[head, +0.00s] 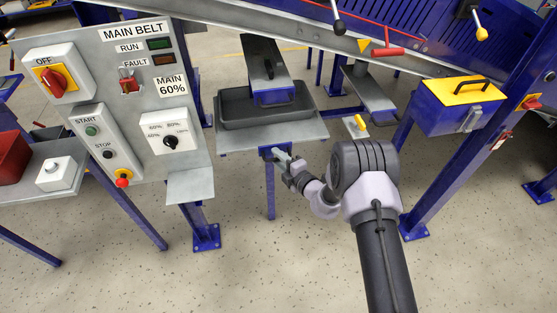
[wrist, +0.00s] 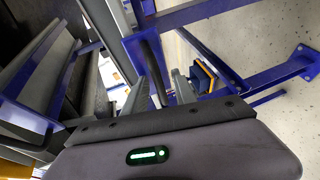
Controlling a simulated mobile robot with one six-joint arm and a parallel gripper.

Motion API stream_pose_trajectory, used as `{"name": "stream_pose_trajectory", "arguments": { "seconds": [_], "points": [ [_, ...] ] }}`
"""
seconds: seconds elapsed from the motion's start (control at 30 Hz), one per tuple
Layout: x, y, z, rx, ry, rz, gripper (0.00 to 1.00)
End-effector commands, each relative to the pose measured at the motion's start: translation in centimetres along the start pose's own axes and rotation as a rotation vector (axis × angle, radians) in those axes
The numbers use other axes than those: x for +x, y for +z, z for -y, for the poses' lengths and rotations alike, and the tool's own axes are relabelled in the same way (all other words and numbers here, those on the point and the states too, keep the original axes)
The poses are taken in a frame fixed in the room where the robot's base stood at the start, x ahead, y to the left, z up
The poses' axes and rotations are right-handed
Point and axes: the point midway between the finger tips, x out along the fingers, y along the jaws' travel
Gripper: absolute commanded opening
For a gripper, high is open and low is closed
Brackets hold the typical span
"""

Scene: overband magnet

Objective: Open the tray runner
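A dark grey tray (head: 312,118) stands on a flat grey shelf (head: 240,143) with blue legs, left of the picture's middle in the head view. A small blue bracket (head: 268,152) sits under the shelf's front edge. My gripper (head: 280,156) is at this bracket, just below the edge; I cannot tell whether it touches it. A blue block with a yellow-orange edge (wrist: 207,76) lies just right of the fingers.
A control panel (head: 125,85) stands at left. A blue box with a yellow lid (head: 455,103) is at right, beside a blue post (head: 440,165). A small yellow-handled lever (head: 359,123) is right of the shelf. The floor (head: 250,270) in front is clear.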

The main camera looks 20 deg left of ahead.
Motion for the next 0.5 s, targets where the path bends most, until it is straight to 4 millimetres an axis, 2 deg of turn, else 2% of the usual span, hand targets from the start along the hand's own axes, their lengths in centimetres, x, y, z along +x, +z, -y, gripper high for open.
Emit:
{"name": "stream_pose_trajectory", "arguments": {
  "seconds": [0.13,0.3,0.5],
  "points": [
    [-0.03,0.0,-0.02,0.0,0.0,0.0,0.31],
    [-0.05,0.0,-0.02,0.0,0.0,0.0,0.0],
    [-0.06,0.0,-0.02,-0.001,0.0,0.0,0.0]
  ]
}}
